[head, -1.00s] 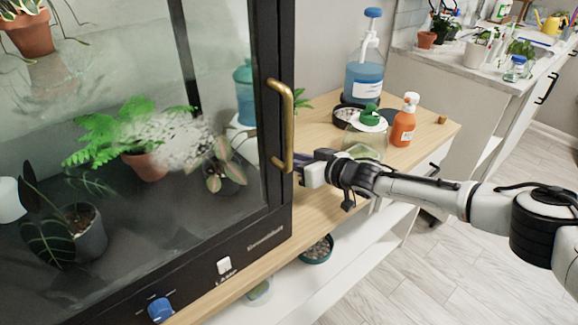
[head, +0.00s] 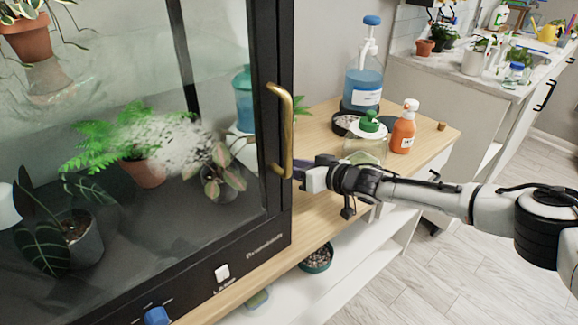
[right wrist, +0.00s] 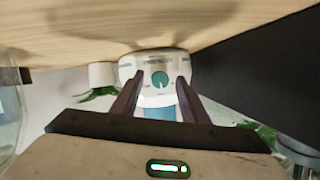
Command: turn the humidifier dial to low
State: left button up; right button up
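The humidifier is partly hidden behind the glass cabinet in the head view, where its blue tank (head: 243,95) and part of its white base show through the glass. In the right wrist view its white panel (right wrist: 137,66) faces me, with a round teal dial (right wrist: 160,80) in the middle. The dial's setting is too small to read. My right gripper (right wrist: 161,84) is open, its two dark fingers apart on either side of the dial in the picture. I cannot tell whether they touch it. In the head view the right gripper (head: 298,174) is partly hidden behind the cabinet's edge.
The glass cabinet (head: 272,215) with a brass handle (head: 288,130) stands close to my right gripper's left. It has its own blue knob (head: 157,316) and white switch (head: 222,272).

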jog(key=p+v, duration=0.1)
jog(key=v, duration=0.8)
jog(key=shift+s+d+p, duration=0.1)
jog(key=shift+d+p, duration=0.1)
jog(key=shift+p, duration=0.15)
jog(key=shift+s+d+r, duration=0.15)
jog(key=shift+s+d, duration=0.1)
jog(key=shift+s, duration=0.1)
pick_arm(q)
jog(key=shift+s+a+r, duration=0.2)
jog(key=shift+a+r, duration=0.1)
jog(key=shift+r, duration=0.2)
